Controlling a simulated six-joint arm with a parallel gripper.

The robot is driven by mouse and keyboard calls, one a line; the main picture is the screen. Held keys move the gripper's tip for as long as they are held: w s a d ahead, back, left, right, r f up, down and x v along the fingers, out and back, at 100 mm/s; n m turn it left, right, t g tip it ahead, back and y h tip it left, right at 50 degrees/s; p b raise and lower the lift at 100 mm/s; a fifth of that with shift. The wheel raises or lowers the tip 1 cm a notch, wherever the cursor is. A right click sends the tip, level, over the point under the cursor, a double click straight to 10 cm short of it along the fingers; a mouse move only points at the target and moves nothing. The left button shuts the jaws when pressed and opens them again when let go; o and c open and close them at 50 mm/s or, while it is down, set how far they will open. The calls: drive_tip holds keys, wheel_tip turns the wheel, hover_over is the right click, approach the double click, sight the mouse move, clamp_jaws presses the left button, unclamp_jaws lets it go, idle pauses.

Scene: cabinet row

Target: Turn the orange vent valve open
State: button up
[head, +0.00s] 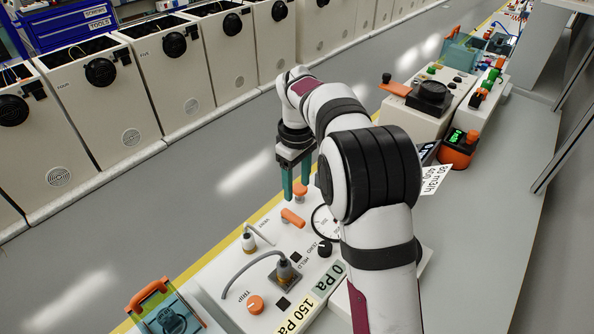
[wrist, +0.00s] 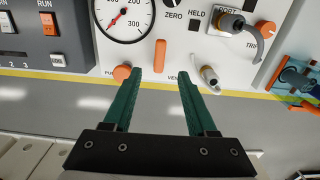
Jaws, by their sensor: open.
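The orange vent valve (head: 293,217) is a bar-shaped lever on the pale panel. In the wrist view the orange lever (wrist: 161,55) stands lengthwise in the picture, above the partly hidden VENT label. My gripper (head: 296,192) is open and empty, pointing down near the lever. In the wrist view its two green fingers (wrist: 160,72) lie either side of the lever's line, with the lever just beyond the tips. I see no contact, but the height gap cannot be judged.
Beside the fingers are a round orange knob (wrist: 122,72) and a white fitting (wrist: 208,75). A dial gauge (wrist: 124,16), a black ZERO knob (head: 325,248) and a hose port (head: 285,274) share the panel. A yellow-edged bench borders the grey floor.

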wheel_tip(320, 180, up, 4)
drive_tip(key=shift+r, duration=0.2)
drive_tip(key=s+d+r+m, duration=0.2)
drive_tip(key=s+r+m, duration=0.2)
drive_tip(key=s, duration=0.6)
drive_tip(key=s+f+m+y, duration=0.1)
drive_tip(key=s+m, duration=0.4)
drive_tip(key=s, duration=0.7)
drive_tip(key=s+f+m, duration=0.4)
drive_tip(key=s+m, duration=0.1)
drive_tip(key=s, duration=0.7)
drive_tip(key=shift+s+d+f+m+y, duration=0.2)
drive_tip(key=shift+d+m+y, duration=0.2)
